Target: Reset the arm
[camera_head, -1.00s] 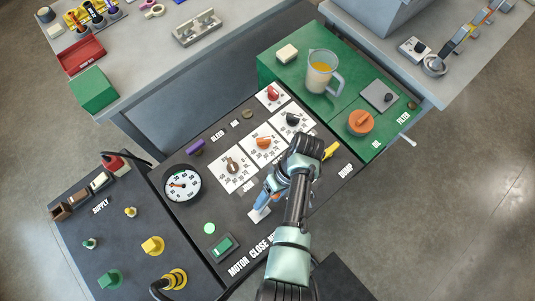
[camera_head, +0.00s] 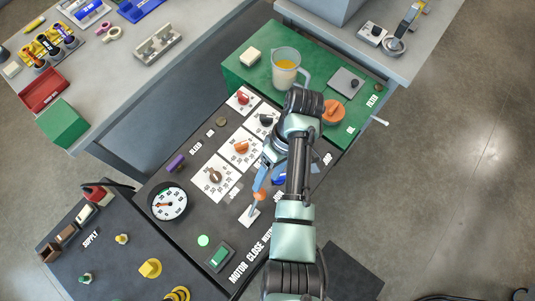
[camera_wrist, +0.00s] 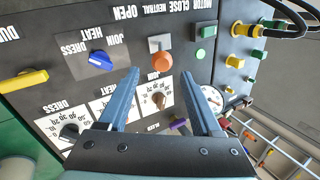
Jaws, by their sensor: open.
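My gripper (camera_head: 264,168) is open and empty above the dark control panel (camera_head: 188,226). In the wrist view its two blue fingers (camera_wrist: 161,74) stand wide apart. The orange-knobbed lever (camera_head: 258,195) on its white plate stands below and beside the fingers in the head view. In the wrist view the orange knob (camera_wrist: 162,62) appears between and just beyond the fingertips, by the words CLOSE, NEUTRAL and OPEN; I see no grip on it. A blue selector knob (camera_wrist: 100,58) shows by DRESS, JOIN and HEAT. My arm hides part of the panel's right side.
The panel holds a round gauge (camera_head: 168,202), a lit green lamp (camera_head: 203,240) and an orange dial knob (camera_head: 240,148). A jug (camera_head: 286,68) stands on the green top at upper right. The supply panel (camera_head: 112,262) lies left. Open floor (camera_head: 455,170) lies right.

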